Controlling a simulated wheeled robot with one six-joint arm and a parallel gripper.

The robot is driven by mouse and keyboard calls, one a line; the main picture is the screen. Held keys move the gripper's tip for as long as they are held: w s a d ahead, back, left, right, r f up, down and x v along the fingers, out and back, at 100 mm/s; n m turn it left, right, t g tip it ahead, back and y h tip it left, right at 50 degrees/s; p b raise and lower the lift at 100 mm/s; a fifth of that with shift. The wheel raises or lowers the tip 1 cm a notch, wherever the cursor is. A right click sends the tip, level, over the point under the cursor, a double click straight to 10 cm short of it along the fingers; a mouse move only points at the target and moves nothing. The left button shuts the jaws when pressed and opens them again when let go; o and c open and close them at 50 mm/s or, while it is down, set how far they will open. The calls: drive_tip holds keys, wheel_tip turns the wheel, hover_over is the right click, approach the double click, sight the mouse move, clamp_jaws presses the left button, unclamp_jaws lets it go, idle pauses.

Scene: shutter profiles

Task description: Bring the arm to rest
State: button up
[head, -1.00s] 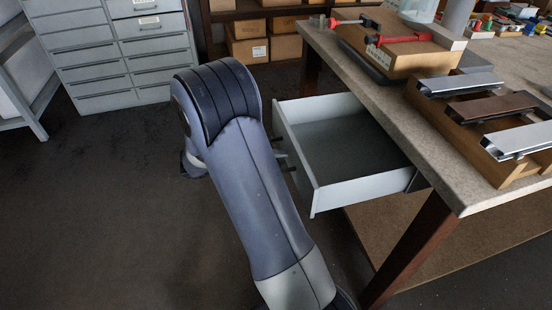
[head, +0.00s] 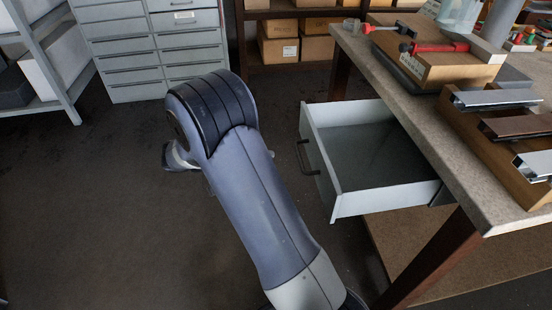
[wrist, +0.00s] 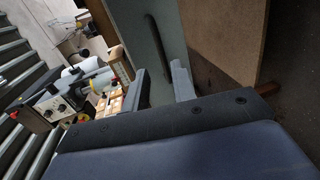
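My arm (head: 255,195) reaches forward in the head view, bent at a dark ribbed joint. My gripper is hidden behind it there. In the wrist view my gripper (wrist: 159,82) shows two dark fingers standing apart with nothing between them. The white drawer (head: 340,190) stands pulled open from the workbench, to the right of my arm, and looks empty. Its dark handle (head: 305,158) is clear of the arm in the head view. In the wrist view the handle (wrist: 158,45) lies beyond the fingertips, on the drawer front.
The workbench top (head: 450,165) carries a wooden block with red clamps (head: 430,60) and metal profiles on a wooden rack (head: 490,135). A grey drawer cabinet (head: 150,50) and shelves with boxes stand behind. The floor left of my arm is free.

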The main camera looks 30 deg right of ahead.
sight(301, 160)
drive_tip(key=shift+a, duration=0.1)
idle(0.3)
drive_tip(key=b+x, duration=0.1)
drive_tip(key=x, duration=0.9)
drive_tip(key=shift+s+d, duration=0.1)
drive_tip(key=shift+d, duration=0.25)
drive_tip(key=shift+s+d, duration=0.1)
drive_tip(key=shift+d, duration=0.2)
